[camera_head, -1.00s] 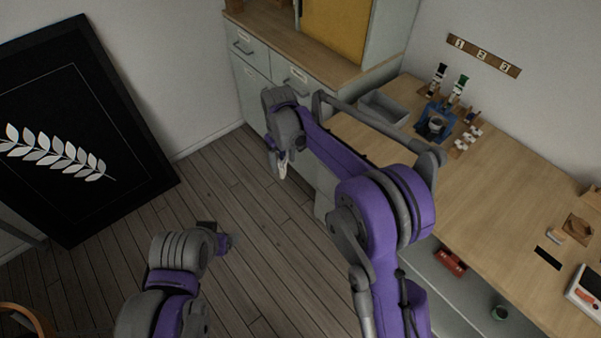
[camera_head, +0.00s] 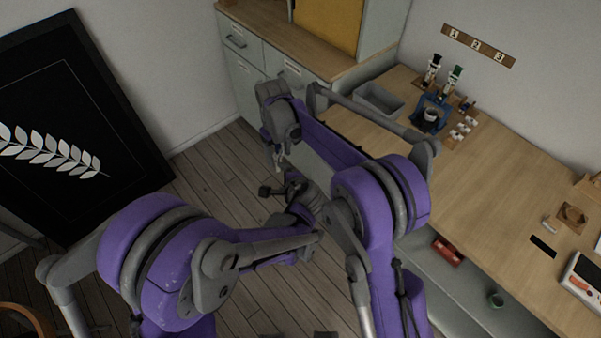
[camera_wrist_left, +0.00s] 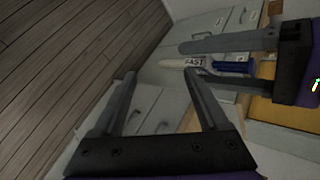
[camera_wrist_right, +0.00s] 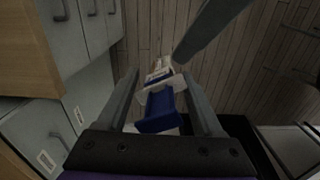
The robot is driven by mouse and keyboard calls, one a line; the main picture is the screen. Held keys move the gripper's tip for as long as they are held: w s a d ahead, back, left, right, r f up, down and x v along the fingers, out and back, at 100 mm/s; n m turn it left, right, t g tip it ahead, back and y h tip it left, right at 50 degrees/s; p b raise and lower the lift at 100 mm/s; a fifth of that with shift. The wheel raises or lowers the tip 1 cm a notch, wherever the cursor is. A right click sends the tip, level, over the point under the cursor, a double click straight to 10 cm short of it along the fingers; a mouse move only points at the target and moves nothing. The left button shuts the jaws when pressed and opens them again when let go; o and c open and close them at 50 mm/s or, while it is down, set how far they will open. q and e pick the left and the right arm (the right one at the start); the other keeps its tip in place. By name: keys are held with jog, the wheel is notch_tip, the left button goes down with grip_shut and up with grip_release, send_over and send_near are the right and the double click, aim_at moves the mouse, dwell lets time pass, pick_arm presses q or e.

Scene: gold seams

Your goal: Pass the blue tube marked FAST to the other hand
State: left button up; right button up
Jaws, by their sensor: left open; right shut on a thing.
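The blue tube marked FAST shows in the left wrist view (camera_wrist_left: 190,62), with a white nozzle and label and a blue end. My right gripper (camera_wrist_right: 160,88) is shut on the tube, around its blue part; the white end points away from it. My left gripper (camera_wrist_left: 165,90) is open and empty, its fingers pointing toward the tube and a little apart from it. In the head view my left gripper (camera_head: 272,190) is just below my right gripper (camera_head: 279,160). The tube is tiny and mostly hidden in the head view.
A wooden workbench (camera_head: 480,190) runs along the right wall, with a grey bin (camera_head: 380,98) and a blue stand (camera_head: 430,115) on it. Grey drawers (camera_head: 250,55) stand behind the grippers. The floor (camera_head: 215,170) below is clear.

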pick_arm(q)
jog(key=w+d+m+y, duration=0.2)
jog(key=d+m+y, duration=0.35)
jog(key=m, duration=0.55)
jog(key=x, duration=1.2)
jog(key=shift+a+t, duration=0.2)
jog(key=shift+t, duration=0.1)
jog(key=shift+w, duration=0.1)
